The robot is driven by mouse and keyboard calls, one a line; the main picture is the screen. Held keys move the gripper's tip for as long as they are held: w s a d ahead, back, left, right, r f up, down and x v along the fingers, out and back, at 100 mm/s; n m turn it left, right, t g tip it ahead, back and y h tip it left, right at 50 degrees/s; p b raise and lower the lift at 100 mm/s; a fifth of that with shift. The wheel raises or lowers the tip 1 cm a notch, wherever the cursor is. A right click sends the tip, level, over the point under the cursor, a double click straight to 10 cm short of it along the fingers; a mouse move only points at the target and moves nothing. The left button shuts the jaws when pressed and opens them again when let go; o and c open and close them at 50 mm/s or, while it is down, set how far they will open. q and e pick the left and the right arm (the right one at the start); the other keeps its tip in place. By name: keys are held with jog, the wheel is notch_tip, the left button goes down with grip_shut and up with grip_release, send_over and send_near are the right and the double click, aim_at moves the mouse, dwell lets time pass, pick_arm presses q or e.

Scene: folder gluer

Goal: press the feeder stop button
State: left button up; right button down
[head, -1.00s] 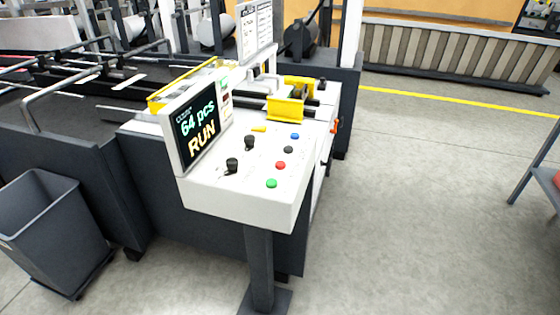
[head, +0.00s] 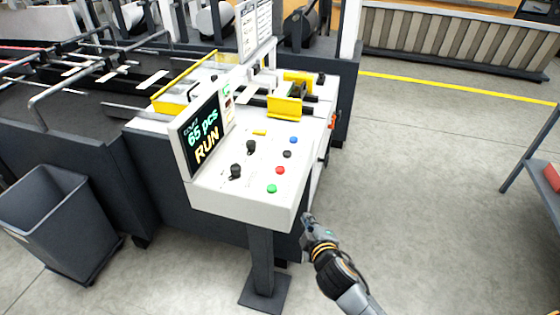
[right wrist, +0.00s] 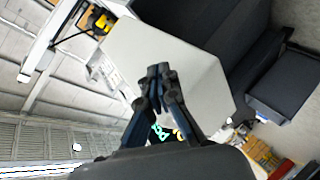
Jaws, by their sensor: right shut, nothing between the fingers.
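The white control console (head: 235,206) has a column of round buttons on its sloped top: blue (head: 294,140), black (head: 287,154), red (head: 280,170) and green (head: 272,188). Their labels are too small to read, so I cannot tell by text which one is the feeder stop. Two black knobs (head: 250,147) sit left of them. The screen (head: 205,135) reads 65 pcs, RUN. My right gripper (head: 308,217) is shut and empty, off the console's right front corner, apart from the buttons. In the right wrist view its closed fingertips (right wrist: 160,72) show before a pale surface. My left gripper is out of view.
A grey bin (head: 62,222) stands on the floor at left. The machine with yellow guards (head: 286,106) lies behind the console. The floor to the right is open, up to a grey-legged table (head: 530,150) at the right edge.

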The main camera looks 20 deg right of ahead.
jog(key=w+a+r+n+t+y+p, duration=0.1)
jog(key=w+a+r+n+t, duration=0.15)
jog(key=r, duration=0.55)
jog(key=w+a+r+n+t+y, duration=0.1)
jog(key=r+n+t, duration=0.15)
jog(key=r, duration=0.45)
jog(key=w+a+r+n+t+y+p, duration=0.1)
jog(key=w+r+n+t, duration=0.15)
jog(key=r, duration=0.55)
jog(key=w+a+r+n+g+y, duration=0.1)
jog(key=a+r+n+g+y, duration=0.2)
jog(key=a+n+y, duration=0.55)
jog(key=w+a+r+n+g+y, duration=0.1)
jog(key=a+r+n+g+y, duration=0.3)
jog(key=n, duration=0.9)
jog(key=w+d+f+n+g+h, duration=0.3)
jog(key=d+f+n+h, duration=0.1)
jog(key=d+f+n, duration=0.1)
jog(key=w+d+f+n+g+h, duration=0.3)
jog(key=w+d+f+n+h, duration=0.1)
jog(key=d+n, duration=0.4)
jog(key=shift+d+f+g, duration=0.35)
jog(key=shift+d+f, duration=0.45)
jog(key=shift+f, duration=0.1)
jog(key=shift+f, duration=0.1)
